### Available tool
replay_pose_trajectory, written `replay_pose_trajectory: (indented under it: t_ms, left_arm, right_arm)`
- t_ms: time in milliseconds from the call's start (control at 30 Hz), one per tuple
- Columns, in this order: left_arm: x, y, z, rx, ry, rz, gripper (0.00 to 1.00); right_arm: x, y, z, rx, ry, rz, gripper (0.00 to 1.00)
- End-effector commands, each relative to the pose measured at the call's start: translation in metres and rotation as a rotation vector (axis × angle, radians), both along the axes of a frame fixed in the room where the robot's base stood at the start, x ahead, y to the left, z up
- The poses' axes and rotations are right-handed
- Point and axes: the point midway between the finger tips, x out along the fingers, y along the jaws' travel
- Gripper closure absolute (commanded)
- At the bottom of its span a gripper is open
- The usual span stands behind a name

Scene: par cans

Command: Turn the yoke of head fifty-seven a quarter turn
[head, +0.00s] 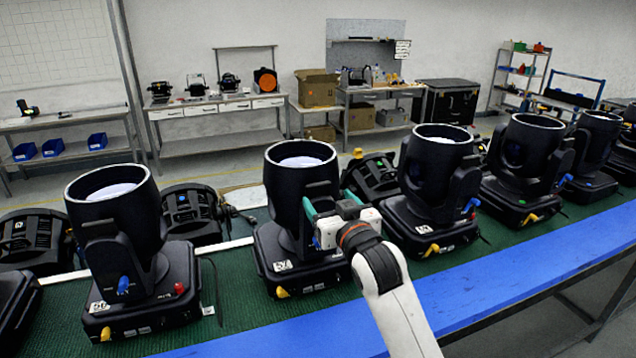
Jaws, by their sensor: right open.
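Head fifty-seven (285,205) is a black moving-head light standing upright, with its wide barrel open upward. A white label reading 57 (283,266) is on the front of its base, beside a yellow lever (282,292). Its yoke arm (320,193) shows on the side facing me, partly hidden by my right gripper. My right gripper (331,203) is open, its teal fingertips apart on either side of that yoke arm. I cannot tell whether they touch it. My left gripper is not in view.
Similar lights stand in a row on the green mat (235,285): one labelled 56 (115,215) at left, others (437,170) at right. Darker units lie behind them. A blue strip (540,262) runs along the front edge. Benches with boxes stand at the back wall.

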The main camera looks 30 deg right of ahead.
Motion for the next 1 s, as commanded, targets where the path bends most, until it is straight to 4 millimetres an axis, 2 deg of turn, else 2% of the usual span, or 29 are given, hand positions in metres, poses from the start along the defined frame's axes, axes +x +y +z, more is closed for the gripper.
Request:
replay_pose_trajectory:
  t_ms: [100,300,500,767,867,1000]
  left_arm:
    - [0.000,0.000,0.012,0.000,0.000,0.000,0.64]
    - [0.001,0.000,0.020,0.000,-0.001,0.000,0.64]
    - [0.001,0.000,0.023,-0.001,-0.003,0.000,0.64]
    - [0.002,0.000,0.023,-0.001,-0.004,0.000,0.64]
    - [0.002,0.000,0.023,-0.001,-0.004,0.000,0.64]
    - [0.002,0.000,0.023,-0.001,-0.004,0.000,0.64]
  right_arm:
    - [0.025,-0.006,0.003,0.000,0.002,0.000,0.26]
    - [0.054,-0.013,0.002,-0.001,0.002,0.000,0.26]
    - [0.067,-0.016,0.000,-0.001,0.001,0.001,0.26]
    - [0.068,-0.016,-0.001,-0.002,0.001,0.001,0.26]
    - [0.068,-0.016,-0.001,-0.001,0.001,0.001,0.39]
    - [0.067,-0.016,-0.001,-0.001,0.001,0.001,0.62]
